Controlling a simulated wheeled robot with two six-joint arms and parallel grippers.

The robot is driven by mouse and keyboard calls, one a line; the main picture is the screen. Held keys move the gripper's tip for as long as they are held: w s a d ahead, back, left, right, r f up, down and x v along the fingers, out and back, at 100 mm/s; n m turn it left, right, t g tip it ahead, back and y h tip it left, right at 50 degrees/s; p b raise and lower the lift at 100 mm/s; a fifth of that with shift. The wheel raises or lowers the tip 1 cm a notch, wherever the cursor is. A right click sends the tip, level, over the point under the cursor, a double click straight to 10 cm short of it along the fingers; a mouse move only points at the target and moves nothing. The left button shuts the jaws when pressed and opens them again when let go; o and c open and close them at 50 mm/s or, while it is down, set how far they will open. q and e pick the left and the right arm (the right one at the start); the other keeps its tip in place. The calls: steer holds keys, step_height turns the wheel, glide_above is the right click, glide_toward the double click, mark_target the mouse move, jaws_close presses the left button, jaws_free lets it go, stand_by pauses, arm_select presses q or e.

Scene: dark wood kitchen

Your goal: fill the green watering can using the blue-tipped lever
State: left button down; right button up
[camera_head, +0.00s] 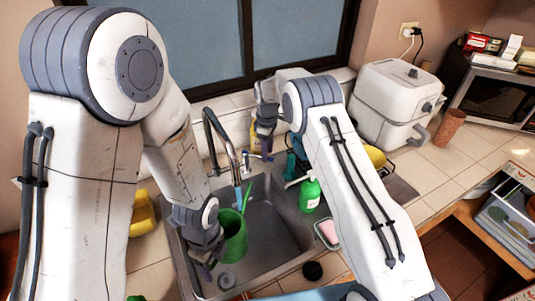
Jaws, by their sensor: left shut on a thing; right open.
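The green watering can (234,243) is in the left part of the sink, below the end of the chrome faucet (229,150). My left gripper (212,262) is shut on the watering can at its left side. A bluish streak, which looks like running water, shows between the spout end and the can. The lever (254,155) is beside the faucet on its right; its blue tip is hard to make out. My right gripper (265,147) is open, close to the lever; I cannot tell if they touch. The water level inside the can is not visible.
A green soap bottle (309,194) and a pink sponge in a dish (327,233) are at the right rim of the sink (275,230). A white appliance (391,103) stands on the counter at right, near a brown cup (448,129). A window is behind the faucet.

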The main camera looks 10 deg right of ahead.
mark_target(229, 236)
step_height(229, 236, up, 10)
steer(key=shift+r, duration=0.2)
arm_select(q)
steer(key=w+d, duration=0.1)
steer(key=w, duration=0.1)
steer(key=w+d, duration=0.1)
steer(key=w, duration=0.1)
steer(key=w+d, duration=0.2)
steer(key=w, duration=0.1)
steer(key=shift+d, duration=0.1)
stand_by(3.4)
